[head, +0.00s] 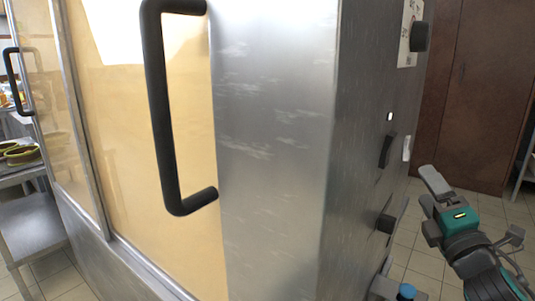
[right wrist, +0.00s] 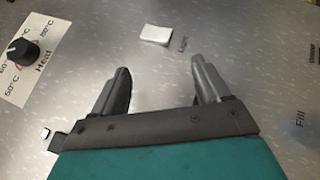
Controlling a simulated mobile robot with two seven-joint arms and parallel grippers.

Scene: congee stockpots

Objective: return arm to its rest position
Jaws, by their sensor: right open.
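My right gripper (head: 426,186) is at the right of the head view, beside the side panel of a large steel cabinet (head: 272,130). In the right wrist view its two dark fingers (right wrist: 160,80) stand apart with nothing between them. They point toward the steel panel, where a small white switch (right wrist: 156,34) lies beyond the fingertips. I cannot tell exactly how far the fingertips are from the panel. My left gripper and left arm are not in view.
The cabinet front has glass doors with black handles (head: 165,110). Its side panel carries a heat knob (right wrist: 24,52) and several other controls. A metal shelf unit (head: 32,225) stands at the left. Tiled floor (head: 425,262) shows near a brown door (head: 490,90) at the right.

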